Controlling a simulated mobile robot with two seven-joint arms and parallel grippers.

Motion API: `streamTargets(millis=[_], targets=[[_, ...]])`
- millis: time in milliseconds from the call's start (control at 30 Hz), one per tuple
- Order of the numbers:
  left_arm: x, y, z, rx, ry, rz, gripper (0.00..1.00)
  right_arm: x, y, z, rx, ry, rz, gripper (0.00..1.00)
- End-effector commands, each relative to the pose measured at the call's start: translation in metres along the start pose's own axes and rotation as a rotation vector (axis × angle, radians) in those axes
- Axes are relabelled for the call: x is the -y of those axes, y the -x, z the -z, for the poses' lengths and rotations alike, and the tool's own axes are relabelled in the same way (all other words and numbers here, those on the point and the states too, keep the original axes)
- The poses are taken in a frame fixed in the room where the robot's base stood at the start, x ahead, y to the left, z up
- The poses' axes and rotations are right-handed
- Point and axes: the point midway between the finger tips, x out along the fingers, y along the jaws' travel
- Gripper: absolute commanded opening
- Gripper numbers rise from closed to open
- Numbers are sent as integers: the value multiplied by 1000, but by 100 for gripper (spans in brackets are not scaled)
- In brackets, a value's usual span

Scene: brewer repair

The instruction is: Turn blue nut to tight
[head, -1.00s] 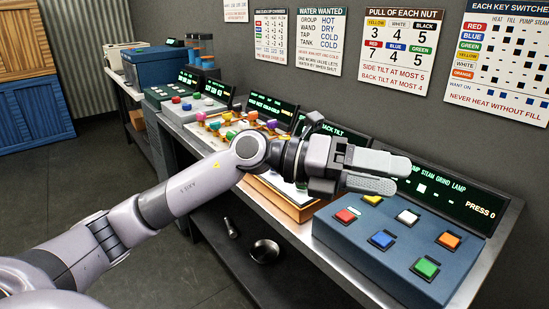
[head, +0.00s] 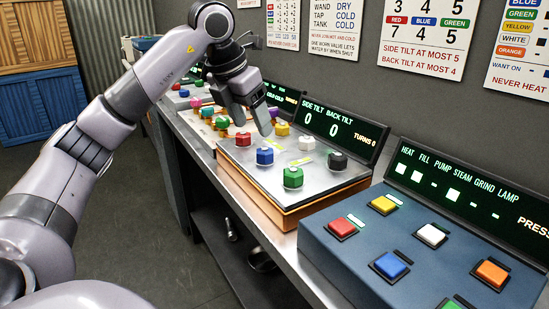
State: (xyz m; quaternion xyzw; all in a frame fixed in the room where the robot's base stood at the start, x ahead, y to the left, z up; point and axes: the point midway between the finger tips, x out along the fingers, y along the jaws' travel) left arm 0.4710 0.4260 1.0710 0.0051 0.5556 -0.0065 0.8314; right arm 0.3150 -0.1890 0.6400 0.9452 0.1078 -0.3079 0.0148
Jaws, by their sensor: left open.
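The blue nut (head: 265,156) sits on the silver top plate of an orange-edged panel (head: 277,208) in the head view. Around it on the same plate stand a red nut (head: 243,140), a yellow nut (head: 282,128), a white nut (head: 307,144), a black nut (head: 337,160) and a green nut (head: 293,177). My left gripper (head: 254,122) is open, pointing down above the far left part of the panel, above and behind the blue nut and apart from it. My right gripper is not in view.
A tilt display (head: 335,130) behind the panel reads side 0, back 0, turns 0. A blue button box (head: 345,255) stands in front at right. Other colored knobs (head: 207,112) stand farther left along the bench. A wall poster (head: 427,35) lists the pull of each nut.

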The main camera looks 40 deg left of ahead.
Motion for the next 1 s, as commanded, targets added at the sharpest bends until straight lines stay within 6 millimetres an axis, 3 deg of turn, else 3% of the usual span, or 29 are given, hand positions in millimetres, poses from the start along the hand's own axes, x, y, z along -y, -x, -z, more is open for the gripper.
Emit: streamTargets(millis=[100,500,900,933,1000], targets=[[0,-10,2,-1,-1,1,67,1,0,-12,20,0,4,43],[1,-65,2,-3,-2,2,67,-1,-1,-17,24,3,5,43],[1,-76,2,0,-3,2,67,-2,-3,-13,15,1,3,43],[1,-75,2,0,-3,2,63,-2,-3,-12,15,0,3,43],[1,-75,2,0,-3,2,41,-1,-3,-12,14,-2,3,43]])
